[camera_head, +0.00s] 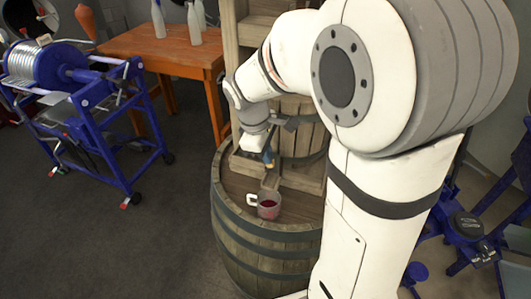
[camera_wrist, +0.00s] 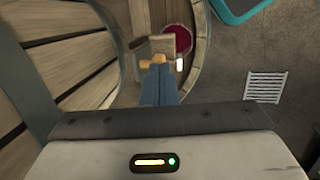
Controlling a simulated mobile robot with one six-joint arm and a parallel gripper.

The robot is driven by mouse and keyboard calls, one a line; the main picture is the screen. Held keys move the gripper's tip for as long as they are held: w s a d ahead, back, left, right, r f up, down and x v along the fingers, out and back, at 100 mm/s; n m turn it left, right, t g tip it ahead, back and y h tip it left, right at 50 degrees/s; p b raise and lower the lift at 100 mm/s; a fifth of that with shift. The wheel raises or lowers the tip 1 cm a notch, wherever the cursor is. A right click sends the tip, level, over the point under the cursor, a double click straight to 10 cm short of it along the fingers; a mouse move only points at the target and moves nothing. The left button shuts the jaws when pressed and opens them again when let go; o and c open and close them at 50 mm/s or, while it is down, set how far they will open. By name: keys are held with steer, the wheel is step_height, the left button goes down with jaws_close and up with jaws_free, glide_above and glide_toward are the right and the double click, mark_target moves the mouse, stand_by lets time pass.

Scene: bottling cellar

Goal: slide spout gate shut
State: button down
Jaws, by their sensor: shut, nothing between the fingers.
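My gripper (camera_head: 268,161) is shut and empty, reaching down in front of the small cask (camera_head: 300,135). In the wrist view its blue fingers (camera_wrist: 160,84) are together, with orange-tan pieces at their tips. A small wooden spout (camera_head: 271,179) sticks out below the fingertips, above the mug. In the wrist view the wooden spout (camera_wrist: 162,45) lies just beyond the fingertips; I cannot tell whether they touch it. The gate is not clearly distinguishable from the spout. A mug (camera_head: 268,206) with red liquid stands under the spout; its red contents (camera_wrist: 176,38) show in the wrist view.
The mug stands on a large upright barrel (camera_head: 262,247). A wooden table (camera_head: 165,48) with pale bottles is behind at left. A blue cart with a reel (camera_head: 60,70) stands at far left. The floor between is clear.

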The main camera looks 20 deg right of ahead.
steer(key=shift+a+b+x, duration=0.2)
steer(key=shift+b+x, duration=0.55)
steer(key=shift+x, duration=0.15)
steer(key=shift+a+b+x, duration=0.2)
steer(key=shift+b+x, duration=0.5)
steer(key=shift+x, duration=0.25)
steer(key=shift+s+f, duration=0.1)
steer(key=shift+s, duration=0.15)
steer(key=p+v, duration=0.2)
steer(key=v, duration=1.2)
steer(key=shift+w+r, duration=0.2)
steer(key=shift+r, duration=0.1)
